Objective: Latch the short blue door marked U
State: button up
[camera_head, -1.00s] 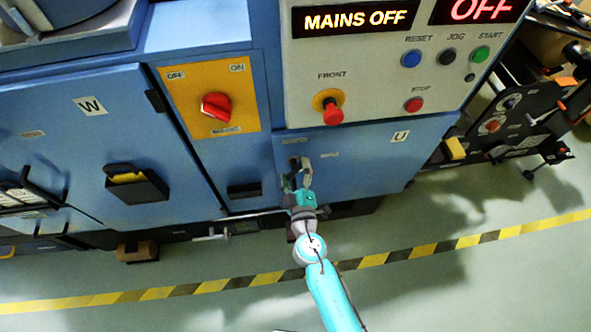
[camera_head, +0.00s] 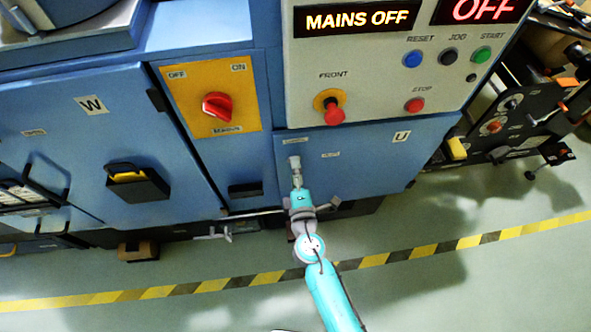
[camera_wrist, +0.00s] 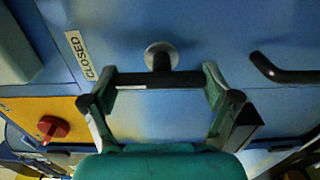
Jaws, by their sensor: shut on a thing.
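The short blue door marked U (camera_head: 365,165) is under the control panel, and it looks flush with the cabinet. Its latch has a round grey base (camera_wrist: 160,52) and a black crossbar (camera_wrist: 158,80). My gripper (camera_head: 297,185) is at the door's left side; in the wrist view, my gripper (camera_wrist: 160,88) has one finger at each end of the crossbar and is shut on it. The bar's left end points roughly towards the CLOSED label (camera_wrist: 80,53). In the head view, the gripper hides most of the bar.
A black bent handle (camera_wrist: 283,72) sticks out right of the latch in the wrist view. The red mains switch (camera_head: 217,106) and the W door (camera_head: 95,150) are to the left. The floor before the cabinet is open, with a striped line (camera_head: 400,252).

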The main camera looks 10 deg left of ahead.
jog(key=shift+a, duration=0.1)
dwell(0.3)
jog(key=o, duration=0.9)
jog(key=v, duration=1.2)
